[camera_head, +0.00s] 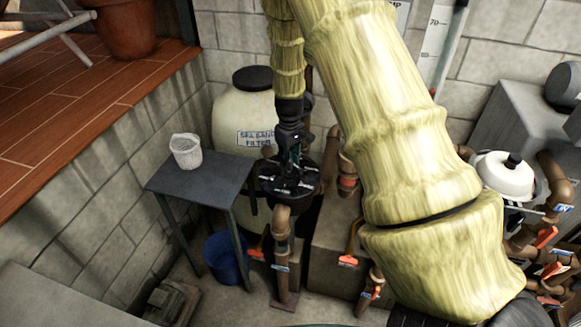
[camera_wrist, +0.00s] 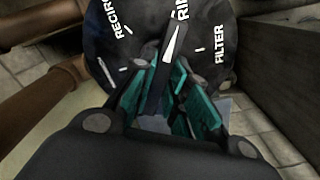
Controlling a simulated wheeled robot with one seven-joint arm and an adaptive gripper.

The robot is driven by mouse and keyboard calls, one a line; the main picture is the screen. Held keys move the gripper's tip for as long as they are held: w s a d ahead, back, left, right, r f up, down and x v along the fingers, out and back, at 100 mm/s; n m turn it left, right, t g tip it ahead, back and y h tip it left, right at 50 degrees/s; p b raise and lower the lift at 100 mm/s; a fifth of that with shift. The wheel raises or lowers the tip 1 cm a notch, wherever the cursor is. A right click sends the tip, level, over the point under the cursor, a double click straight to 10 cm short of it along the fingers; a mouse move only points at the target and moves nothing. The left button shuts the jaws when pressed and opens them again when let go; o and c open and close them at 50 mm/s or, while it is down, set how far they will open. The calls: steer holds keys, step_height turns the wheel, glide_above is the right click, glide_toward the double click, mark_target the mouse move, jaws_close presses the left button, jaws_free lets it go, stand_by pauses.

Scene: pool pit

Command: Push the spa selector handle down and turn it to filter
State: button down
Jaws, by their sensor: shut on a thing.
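The spa selector (camera_head: 270,184) is a black round valve head on brown pipe, in front of the cream tank marked "SPA SAND FILTER" (camera_head: 232,112). In the wrist view its dial (camera_wrist: 222,22) shows "RECIR…" at left, "RIN…" at top and "FILTER" at right. The dark handle (camera_wrist: 172,45) carries a white arrow that points up towards "RIN…", left of "FILTER". My gripper (camera_wrist: 160,88) has its teal-padded fingers on both sides of the handle and is shut on it. In the head view my gripper (camera_head: 295,158) reaches down onto the selector from above. Whether the handle is pressed down cannot be told.
A dark table (camera_head: 185,185) with a white basket (camera_head: 186,150) stands left of the selector, with a blue bucket (camera_head: 224,258) below. Pipes with orange-handled valves (camera_head: 347,260) crowd below and right. A second white-topped tank (camera_head: 503,176) stands at right.

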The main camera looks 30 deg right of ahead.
steer(key=m+p, duration=0.2)
steer(key=m, duration=0.4)
steer(key=shift+r+p, duration=0.15)
steer(key=shift+p, duration=0.15)
steer(key=m+p, duration=0.1)
steer(key=m, duration=0.2)
steer(key=shift+m+p, duration=0.4)
steer(key=shift+m, duration=1)
steer(key=c, duration=1.3)
jaws_free()
steer(key=shift+f, duration=0.2)
steer(key=shift+r, duration=0.1)
steer(key=shift+r+p, duration=2.25)
steer(key=shift+r, duration=1.25)
steer(key=shift+f, duration=0.1)
